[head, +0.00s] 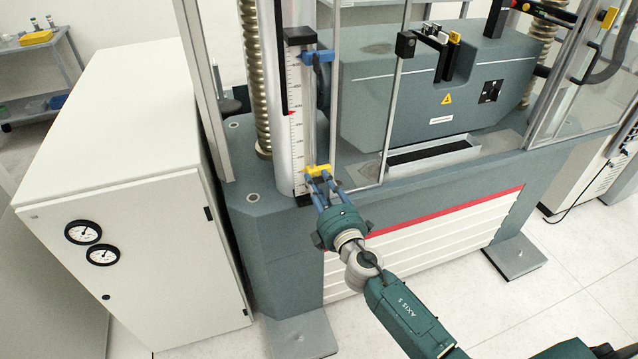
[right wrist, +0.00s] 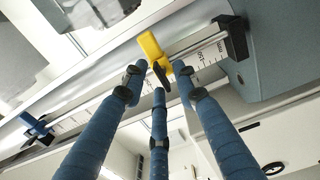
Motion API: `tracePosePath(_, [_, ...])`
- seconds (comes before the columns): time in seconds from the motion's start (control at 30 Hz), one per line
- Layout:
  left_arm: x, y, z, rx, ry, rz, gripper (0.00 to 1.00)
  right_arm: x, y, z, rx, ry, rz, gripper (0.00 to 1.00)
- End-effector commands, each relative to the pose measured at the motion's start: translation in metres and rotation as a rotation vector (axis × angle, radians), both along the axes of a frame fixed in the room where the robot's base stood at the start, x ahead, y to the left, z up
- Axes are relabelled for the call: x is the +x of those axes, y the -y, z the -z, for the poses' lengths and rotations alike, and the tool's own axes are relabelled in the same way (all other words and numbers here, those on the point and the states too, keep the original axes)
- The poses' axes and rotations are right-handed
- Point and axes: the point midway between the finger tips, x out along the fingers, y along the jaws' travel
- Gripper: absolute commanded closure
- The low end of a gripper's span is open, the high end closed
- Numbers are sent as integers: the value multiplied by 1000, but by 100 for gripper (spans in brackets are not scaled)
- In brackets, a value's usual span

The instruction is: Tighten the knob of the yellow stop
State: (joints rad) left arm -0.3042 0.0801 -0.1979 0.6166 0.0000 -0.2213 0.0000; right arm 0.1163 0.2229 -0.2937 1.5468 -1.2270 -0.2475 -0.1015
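The yellow stop (head: 317,170) sits low on the vertical scale rail (head: 296,130) of the machine. In the right wrist view the yellow stop (right wrist: 151,46) has a small dark knob (right wrist: 161,73) facing my right gripper (right wrist: 159,80). My left gripper is out of view.
A blue stop (head: 318,57) sits higher on the same rail, and it also shows in the right wrist view (right wrist: 38,129). A clear door frame (head: 395,95) stands just right of the rail. A white cabinet (head: 130,200) with two gauges stands at left.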

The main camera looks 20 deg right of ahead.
Motion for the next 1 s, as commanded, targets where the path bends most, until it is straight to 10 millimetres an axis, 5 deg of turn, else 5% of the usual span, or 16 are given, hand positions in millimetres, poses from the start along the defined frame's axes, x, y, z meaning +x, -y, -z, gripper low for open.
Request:
tracePosePath(0.2, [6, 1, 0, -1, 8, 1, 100, 0, 0, 0, 1, 0, 0, 71])
tracePosePath(0.37, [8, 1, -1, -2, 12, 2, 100, 0, 0, 0, 1, 0, 0, 100])
tracePosePath(1.0, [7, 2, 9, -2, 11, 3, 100, 0, 1, 1, 174, -4, 1, 100])
